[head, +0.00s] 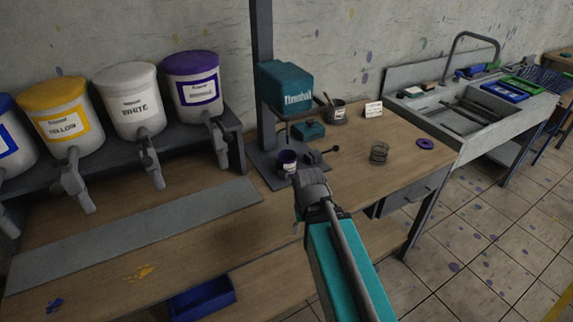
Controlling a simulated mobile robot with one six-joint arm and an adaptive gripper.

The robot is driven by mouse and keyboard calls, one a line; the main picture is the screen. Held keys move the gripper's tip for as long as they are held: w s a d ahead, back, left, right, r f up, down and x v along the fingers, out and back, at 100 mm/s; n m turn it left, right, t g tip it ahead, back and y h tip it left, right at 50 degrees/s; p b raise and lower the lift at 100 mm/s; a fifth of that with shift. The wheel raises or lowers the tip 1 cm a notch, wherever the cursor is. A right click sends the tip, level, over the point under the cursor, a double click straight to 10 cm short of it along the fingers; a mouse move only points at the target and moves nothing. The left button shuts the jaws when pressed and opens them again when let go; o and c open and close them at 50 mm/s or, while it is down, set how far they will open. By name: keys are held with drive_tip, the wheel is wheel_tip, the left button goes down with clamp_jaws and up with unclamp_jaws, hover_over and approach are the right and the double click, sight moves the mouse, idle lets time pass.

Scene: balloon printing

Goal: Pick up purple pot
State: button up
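A small dark purple pot (287,157) with a white label stands at the base of the teal press machine, near the middle of the head view. My arm reaches up from the bottom, and my gripper (309,178) is just in front of and to the right of the small pot in the picture. The grey wrist hides most of the gripper, so its fingers and any contact with the pot cannot be made out. A large white bucket with a purple lid (193,62) and purple-edged label stands on the raised shelf to the left.
The teal press (285,88) rises behind the small pot. White (128,98), yellow (60,115) and blue-marked buckets with taps line the shelf. A sink (470,112) is at right.

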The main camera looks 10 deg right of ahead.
sight(287, 163)
drive_tip(key=w+n+y, duration=0.2)
drive_tip(key=w, duration=0.2)
drive_tip(key=w+d+n+t+y+b, duration=0.1)
drive_tip(key=w+n+y, duration=0.1)
drive_tip(key=w, duration=0.2)
drive_tip(key=w+r+n+y, duration=0.1)
drive_tip(key=w+n+y, duration=0.1)
drive_tip(key=w, duration=0.2)
drive_tip(key=shift+w+d+t+b, duration=0.1)
drive_tip(key=shift+d+t+b, duration=0.25)
drive_tip(key=shift+t+b, duration=0.05)
drive_tip(key=w+d+r+n+y, duration=0.1)
drive_tip(key=w, duration=0.1)
drive_tip(key=w+d+r+n+t+y, duration=0.1)
drive_tip(key=w, duration=0.1)
drive_tip(key=w+d+r+n+y+b, duration=0.1)
drive_tip(key=w, duration=0.1)
drive_tip(key=shift+w+d+t, duration=0.1)
drive_tip(key=shift+d+t, duration=0.25)
drive_tip(key=shift+t, duration=0.05)
drive_tip(key=w+d+r+n+t+y, duration=0.2)
drive_tip(key=w+d+r+n+y, duration=0.1)
drive_tip(key=w+d+r, duration=0.1)
drive_tip(key=shift+w+d+n+t, duration=0.3)
drive_tip(key=shift+w+d, duration=0.2)
drive_tip(key=shift+d, duration=0.3)
drive_tip(key=shift+b, duration=0.3)
